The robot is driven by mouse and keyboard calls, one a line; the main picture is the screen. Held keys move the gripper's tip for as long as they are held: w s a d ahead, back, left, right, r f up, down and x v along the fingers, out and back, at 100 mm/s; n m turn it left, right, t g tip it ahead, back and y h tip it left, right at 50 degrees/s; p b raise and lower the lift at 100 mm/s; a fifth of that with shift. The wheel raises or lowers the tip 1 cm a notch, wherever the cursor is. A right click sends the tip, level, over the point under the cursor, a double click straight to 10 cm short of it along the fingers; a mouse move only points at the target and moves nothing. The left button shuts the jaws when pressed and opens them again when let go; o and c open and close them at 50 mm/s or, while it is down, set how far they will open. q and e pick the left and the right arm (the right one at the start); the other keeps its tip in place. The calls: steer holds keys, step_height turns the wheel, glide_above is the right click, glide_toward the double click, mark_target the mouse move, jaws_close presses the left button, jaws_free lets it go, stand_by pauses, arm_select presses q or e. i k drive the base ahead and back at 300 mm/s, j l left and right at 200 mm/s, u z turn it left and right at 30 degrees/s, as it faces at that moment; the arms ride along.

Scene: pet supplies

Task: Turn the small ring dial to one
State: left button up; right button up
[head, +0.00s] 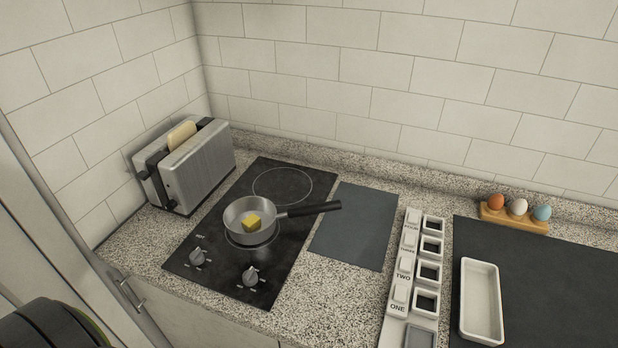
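Two silver dials sit at the front of the black hob (262,296): a left dial (197,257) and a right dial (251,275). Small white marks surround each, too small to read, so I cannot tell their settings or which dial serves which ring. A back ring (282,186) is bare. A grey pan (234,231) with a yellow block (252,222) in it stands over the front ring, hiding most of that ring. Its black handle points right. Neither of my grippers is in view.
A toaster (200,165) with bread (182,135) stands at the back left. A dark grey mat (352,228) lies right of the hob. Further right are a labelled white rack (397,305), a white tray (480,295) and an egg holder (514,219). Space above the dials is clear.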

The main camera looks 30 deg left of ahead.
mark_target(197, 257)
steer(key=u, duration=1.75)
